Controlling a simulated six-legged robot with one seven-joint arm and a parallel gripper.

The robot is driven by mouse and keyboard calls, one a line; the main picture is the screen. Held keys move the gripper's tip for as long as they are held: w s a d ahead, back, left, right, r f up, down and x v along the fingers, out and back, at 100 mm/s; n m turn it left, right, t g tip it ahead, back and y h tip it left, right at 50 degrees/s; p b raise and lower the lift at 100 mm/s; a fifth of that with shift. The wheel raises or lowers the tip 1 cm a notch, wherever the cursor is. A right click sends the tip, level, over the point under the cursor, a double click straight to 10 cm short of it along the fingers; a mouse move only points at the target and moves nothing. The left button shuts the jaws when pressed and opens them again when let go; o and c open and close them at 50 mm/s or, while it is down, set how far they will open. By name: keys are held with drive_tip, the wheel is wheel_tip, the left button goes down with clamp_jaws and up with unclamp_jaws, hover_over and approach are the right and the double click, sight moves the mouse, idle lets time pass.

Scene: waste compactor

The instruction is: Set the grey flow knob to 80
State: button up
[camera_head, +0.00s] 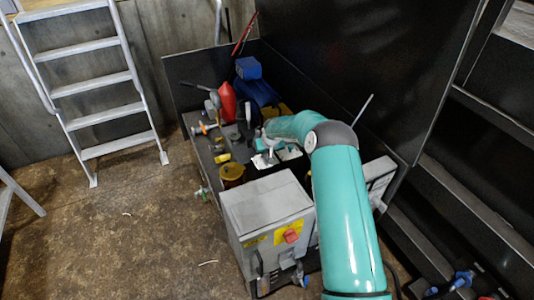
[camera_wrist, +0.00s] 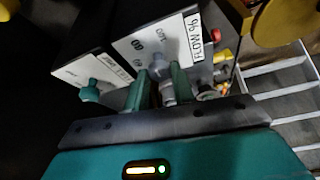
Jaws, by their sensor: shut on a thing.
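In the wrist view, a white dial panel (camera_wrist: 188,50) carries a "FLOW %" label and printed numbers. The grey flow knob (camera_wrist: 167,92) stands out from this panel. My gripper (camera_wrist: 161,82) has its two teal fingers on either side of the knob and is shut on it. The fingers hide part of the knob, and I cannot read which number it points to. Beside it on the left is a second white panel (camera_wrist: 88,72) with a teal knob (camera_wrist: 90,92), apart from my fingers. In the head view my arm hides most of this area.
In the head view, a grey box with a red switch (camera_head: 291,236) stands in front of the cluttered bench. A red bottle (camera_head: 228,101) and a yellow-brown jar (camera_head: 232,173) are left of my arm. A metal ladder (camera_head: 92,85) stands at far left. Floor between is mostly clear.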

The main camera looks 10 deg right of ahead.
drive_tip(key=n+y, duration=0.1)
drive_tip(key=n, duration=0.2)
drive_tip(key=n+g+y, duration=0.1)
drive_tip(key=n, duration=0.2)
drive_tip(key=shift+d, duration=0.15)
idle(0.3)
drive_tip(key=o, duration=1)
drive_tip(key=shift+r, duration=0.1)
drive_tip(key=v, duration=1.3)
drive_tip(key=shift+d+r, duration=0.2)
drive_tip(key=shift+d, duration=0.1)
